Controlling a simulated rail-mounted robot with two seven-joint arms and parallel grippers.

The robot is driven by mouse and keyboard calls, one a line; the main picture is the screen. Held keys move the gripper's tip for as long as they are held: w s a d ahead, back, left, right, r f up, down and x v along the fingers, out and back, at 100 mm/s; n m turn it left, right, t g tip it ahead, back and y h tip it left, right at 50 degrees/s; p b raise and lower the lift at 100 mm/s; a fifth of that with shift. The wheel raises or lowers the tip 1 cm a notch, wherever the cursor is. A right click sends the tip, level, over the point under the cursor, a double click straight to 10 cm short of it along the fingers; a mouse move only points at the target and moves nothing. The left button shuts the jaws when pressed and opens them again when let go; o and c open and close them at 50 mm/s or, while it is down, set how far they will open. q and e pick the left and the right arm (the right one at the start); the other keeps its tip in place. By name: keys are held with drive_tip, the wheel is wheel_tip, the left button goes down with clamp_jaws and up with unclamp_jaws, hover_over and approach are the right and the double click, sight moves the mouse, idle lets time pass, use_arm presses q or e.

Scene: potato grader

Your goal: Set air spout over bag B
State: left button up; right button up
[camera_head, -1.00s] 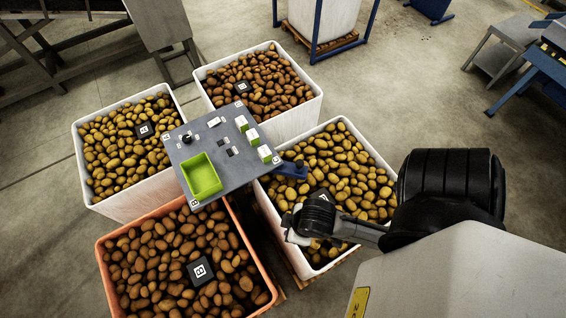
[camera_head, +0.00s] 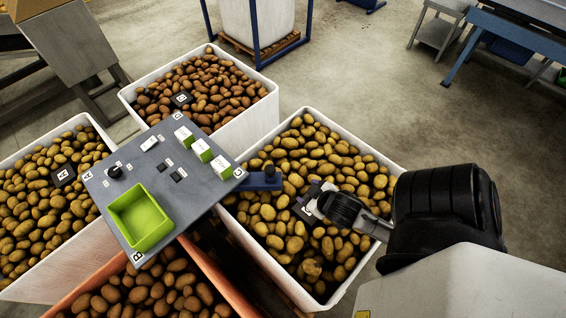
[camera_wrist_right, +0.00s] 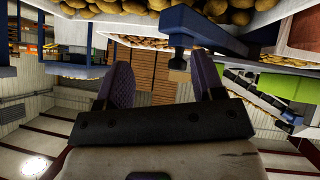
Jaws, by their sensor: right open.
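The air spout is a blue arm (camera_head: 262,181) at the right edge of a grey control panel (camera_head: 170,185), near its C corner. It points right, over the left edge of the right-hand crate. In the right wrist view the blue arm (camera_wrist_right: 205,30) and its dark peg (camera_wrist_right: 178,58) show ahead of the fingers, apart from them. My right gripper (camera_head: 306,205) is open and empty over the potatoes, right of the spout. Its fingers show in the wrist view (camera_wrist_right: 163,88). Bag B seems to be the orange crate (camera_head: 215,275); its tag is hidden now. My left gripper is not in view.
White potato crates stand at the right (camera_head: 365,160), back (camera_head: 245,122) and left (camera_head: 60,270). The panel carries a green tray (camera_head: 140,217), a black knob (camera_head: 115,172) and green-white switches (camera_head: 202,150). Bare floor lies behind the right crate.

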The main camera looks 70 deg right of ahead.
sight(271, 170)
drive_tip(key=w+r+m+t, duration=0.2)
drive_tip(key=w+r+t, duration=0.1)
drive_tip(key=r+t, duration=0.15)
drive_tip(key=x, duration=0.4)
drive_tip(key=b+x, duration=0.1)
drive_tip(key=x, duration=0.3)
drive_tip(key=a+x, duration=0.1)
drive_tip(key=x, duration=0.3)
drive_tip(key=shift+w+f, duration=0.25)
drive_tip(key=shift+w, duration=0.15)
drive_tip(key=shift+w+d+f, duration=0.2)
drive_tip(key=shift+w, duration=0.3)
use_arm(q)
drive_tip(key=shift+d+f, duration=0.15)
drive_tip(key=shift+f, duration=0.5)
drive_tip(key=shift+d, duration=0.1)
use_arm(e)
drive_tip(key=shift+c, duration=0.3)
